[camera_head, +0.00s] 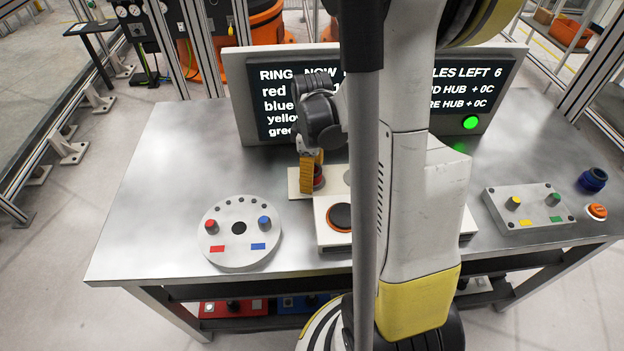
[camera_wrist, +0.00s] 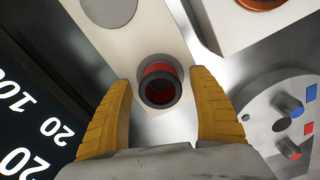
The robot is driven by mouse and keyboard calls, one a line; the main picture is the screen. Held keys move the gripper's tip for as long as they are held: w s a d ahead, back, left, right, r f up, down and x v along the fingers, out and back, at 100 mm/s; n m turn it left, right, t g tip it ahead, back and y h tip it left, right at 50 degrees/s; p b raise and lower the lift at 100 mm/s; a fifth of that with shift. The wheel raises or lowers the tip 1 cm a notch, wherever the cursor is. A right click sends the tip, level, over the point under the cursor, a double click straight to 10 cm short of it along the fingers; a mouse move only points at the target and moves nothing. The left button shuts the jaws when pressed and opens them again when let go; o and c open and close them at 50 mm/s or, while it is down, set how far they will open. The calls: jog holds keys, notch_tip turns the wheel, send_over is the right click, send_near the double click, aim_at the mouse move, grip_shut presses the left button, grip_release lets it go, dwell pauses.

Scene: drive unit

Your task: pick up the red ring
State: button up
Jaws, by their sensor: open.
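The red ring (camera_wrist: 160,70) is a short red cylinder with a dark rim, standing on a pale plate (camera_wrist: 105,50) in the wrist view. In the head view it shows partly as a dark red shape (camera_head: 319,178) beside my yellow fingers. My gripper (camera_wrist: 160,82) is open, with one yellow finger on each side of the ring. Clear gaps show between the fingers and the ring. How deep the fingertips reach beside it cannot be told. In the head view my gripper (camera_head: 311,168) points down at the plate, and my arm hides part of the table.
A round grey fixture (camera_head: 240,250) with red and blue pegs is at left. A pale box (camera_head: 328,237) with an orange-rimmed dark disc is in front. A peg plate (camera_head: 500,212), blue part (camera_head: 592,180) and orange part (camera_head: 597,211) are at right. A screen (camera_head: 240,95) stands behind.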

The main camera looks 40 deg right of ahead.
jog(key=shift+f, duration=0.35)
jog(key=shift+r, duration=0.1)
jog(key=c, duration=1.4)
jog(key=shift+c, duration=0.2)
notch_tip(320, 180, up, 4)
jog(key=shift+r+p, duration=0.1)
jog(key=shift+p, duration=1.15)
jog(key=s+d+r+p, duration=0.3)
jog(key=d+r+p, duration=0.3)
jog(key=d+r, duration=0.3)
jog(key=shift+s+d+r, duration=0.35)
jog(key=shift+d+r, duration=0.05)
jog(key=shift+d, duration=0.6)
